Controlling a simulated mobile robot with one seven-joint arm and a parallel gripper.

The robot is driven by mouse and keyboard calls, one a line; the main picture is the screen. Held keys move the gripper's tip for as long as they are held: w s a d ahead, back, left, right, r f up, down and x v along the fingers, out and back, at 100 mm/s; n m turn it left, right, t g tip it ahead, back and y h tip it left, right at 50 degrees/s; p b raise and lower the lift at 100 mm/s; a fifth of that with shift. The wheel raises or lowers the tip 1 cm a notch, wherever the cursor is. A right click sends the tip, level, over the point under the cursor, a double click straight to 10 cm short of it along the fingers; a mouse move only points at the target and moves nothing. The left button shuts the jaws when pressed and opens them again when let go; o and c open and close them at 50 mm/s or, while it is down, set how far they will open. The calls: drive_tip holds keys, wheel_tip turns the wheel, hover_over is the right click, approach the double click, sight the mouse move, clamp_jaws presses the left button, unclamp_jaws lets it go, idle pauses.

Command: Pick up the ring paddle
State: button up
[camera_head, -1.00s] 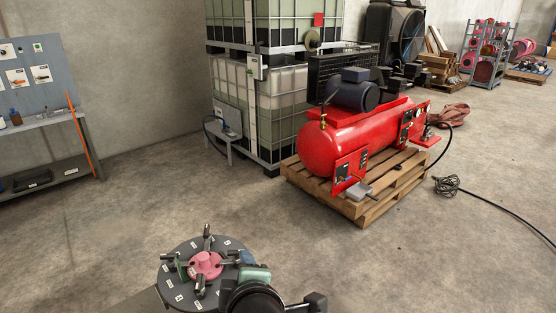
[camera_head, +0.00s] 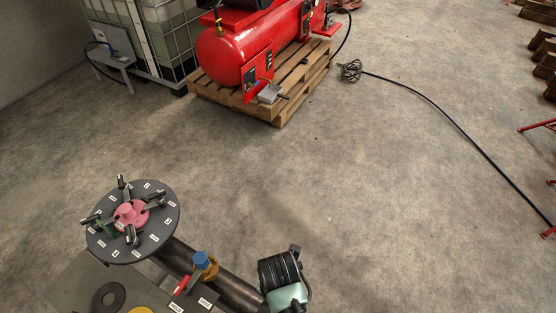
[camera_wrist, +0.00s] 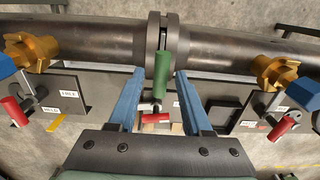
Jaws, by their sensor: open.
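My gripper (camera_wrist: 160,74) is open in the wrist view, its two blue fingers apart with nothing shut between them. A green handle (camera_wrist: 162,78) stands out of the joint between two pipe flanges (camera_wrist: 153,38) and shows between the fingertips. Whether the fingers are level with it I cannot tell. In the head view a dark flat ring (camera_head: 108,297) lies on the grey bench at the bottom edge, with a yellow disc (camera_head: 141,310) beside it, cut off by the frame. I cannot tell for certain which piece is the ring paddle.
The pipe (camera_head: 228,287) carries yellow collars (camera_wrist: 273,70) with blue tops. Red handles (camera_wrist: 284,127) and FREE and HELD labels are below it. A round numbered plate with a pink hub (camera_head: 131,213) stands at its end. A red compressor (camera_head: 245,55) sits on a pallet behind; floor between is clear.

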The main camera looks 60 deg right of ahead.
drive_tip(key=shift+s+a+f+p, duration=0.15)
drive_tip(key=shift+f+p, duration=0.1)
drive_tip(key=shift+f, duration=1.2)
drive_tip(key=shift+a+f+p, duration=0.1)
drive_tip(key=shift+f+p, duration=0.15)
drive_tip(key=shift+f, duration=1.2)
clamp_jaws()
